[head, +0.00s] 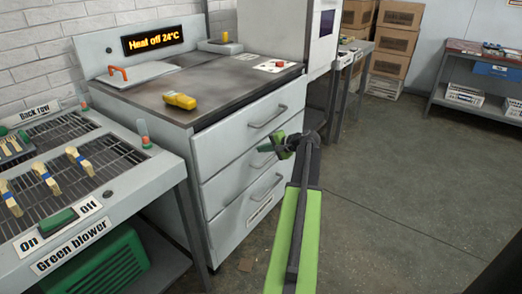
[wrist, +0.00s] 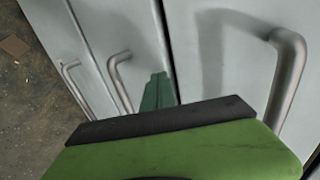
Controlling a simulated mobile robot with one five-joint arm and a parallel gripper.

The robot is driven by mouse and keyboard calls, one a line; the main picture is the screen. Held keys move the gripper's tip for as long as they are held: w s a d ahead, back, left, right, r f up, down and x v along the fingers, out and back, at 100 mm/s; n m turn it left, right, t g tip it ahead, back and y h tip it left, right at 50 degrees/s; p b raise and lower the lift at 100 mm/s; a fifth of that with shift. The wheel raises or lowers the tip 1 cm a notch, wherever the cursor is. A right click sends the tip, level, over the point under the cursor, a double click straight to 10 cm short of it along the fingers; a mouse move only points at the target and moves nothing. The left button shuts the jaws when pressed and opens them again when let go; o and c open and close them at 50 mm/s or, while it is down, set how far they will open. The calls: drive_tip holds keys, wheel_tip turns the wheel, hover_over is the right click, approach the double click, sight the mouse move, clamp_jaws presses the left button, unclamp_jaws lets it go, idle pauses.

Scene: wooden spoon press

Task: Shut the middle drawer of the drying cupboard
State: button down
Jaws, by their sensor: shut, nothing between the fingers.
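The drying cupboard (head: 170,85) is a grey unit with a dark top and three stacked drawers facing right. The middle drawer (head: 230,185) looks nearly flush with the fronts above and below; I cannot tell whether a small gap is left. In the wrist view the middle drawer (wrist: 120,25) lies between two seams, with its bar handle (wrist: 118,80) left of the fingertips. My gripper (head: 268,149) is shut and empty, its green tips pointing at the drawer front. The tips also show in the wrist view (wrist: 158,90); I cannot tell whether they touch the front.
The top drawer's handle (wrist: 288,75) stands out close to my gripper's right in the wrist view. A bench (head: 480,60) and boxes (head: 393,45) are farther back. Open floor (head: 400,190) lies to the right.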

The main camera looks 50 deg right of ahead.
drive_tip(key=f+p+v, duration=0.1)
drive_tip(key=p+v, duration=0.4)
drive_tip(key=v, duration=0.7)
drive_tip(key=shift+s, duration=0.6)
drive_tip(key=shift+s, duration=0.1)
